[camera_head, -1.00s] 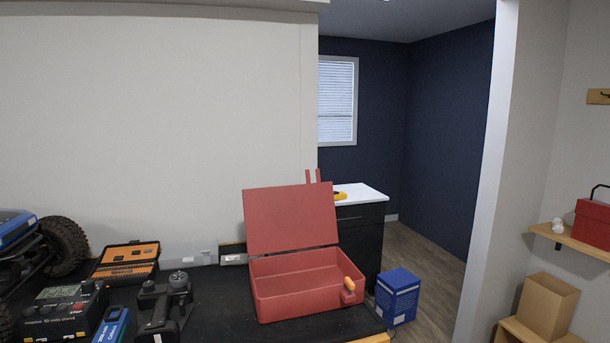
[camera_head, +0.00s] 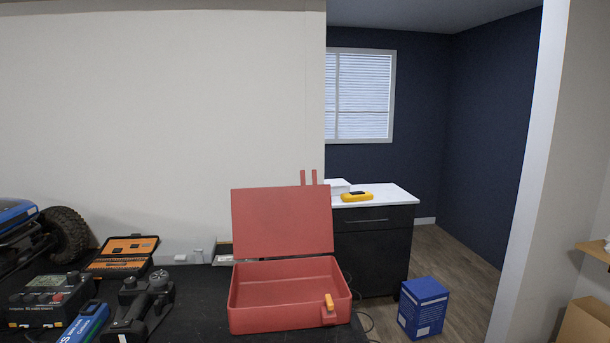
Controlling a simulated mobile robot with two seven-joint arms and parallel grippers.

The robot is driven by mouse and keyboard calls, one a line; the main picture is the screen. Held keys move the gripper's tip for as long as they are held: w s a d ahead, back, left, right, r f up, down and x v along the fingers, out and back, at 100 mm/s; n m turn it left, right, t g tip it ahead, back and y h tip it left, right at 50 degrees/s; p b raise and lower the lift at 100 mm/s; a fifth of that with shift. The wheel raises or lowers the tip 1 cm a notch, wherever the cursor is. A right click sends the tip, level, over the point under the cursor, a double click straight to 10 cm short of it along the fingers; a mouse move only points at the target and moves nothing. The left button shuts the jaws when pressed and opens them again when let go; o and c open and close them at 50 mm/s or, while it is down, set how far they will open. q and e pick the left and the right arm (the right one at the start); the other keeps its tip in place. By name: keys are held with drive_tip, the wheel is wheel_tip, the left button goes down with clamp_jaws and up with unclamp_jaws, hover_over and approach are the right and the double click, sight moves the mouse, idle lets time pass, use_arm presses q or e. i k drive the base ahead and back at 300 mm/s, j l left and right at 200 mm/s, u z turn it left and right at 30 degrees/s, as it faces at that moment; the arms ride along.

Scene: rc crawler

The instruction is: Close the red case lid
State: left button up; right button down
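The red case (camera_head: 285,320) stands on the black bench top, to the right of the middle of the bench. Its red lid (camera_head: 283,222) is open and stands nearly upright at the back. The inside of the case looks empty. An orange-yellow latch (camera_head: 329,302) sits at the front right of the case. Neither of my grippers shows in the head view.
A black transmitter (camera_head: 142,302), a charger (camera_head: 52,305), a blue box (camera_head: 85,324) and an orange-black tool kit (camera_head: 122,256) crowd the bench left of the case. A white-topped cabinet (camera_head: 395,195) and a blue carton (camera_head: 422,307) stand beyond, to the right.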

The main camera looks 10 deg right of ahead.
sight(282, 213)
drive_tip(key=l+u, duration=0.4)
drive_tip(key=l, duration=0.45)
drive_tip(key=k+l+u, duration=0.1)
drive_tip(key=l+u, duration=0.25)
drive_tip(key=l, duration=0.45)
drive_tip(key=l+u, duration=0.45)
drive_tip(key=l, duration=0.4)
drive_tip(key=l+u, duration=0.45)
drive_tip(key=l, duration=0.4)
drive_tip(key=i, duration=0.05)
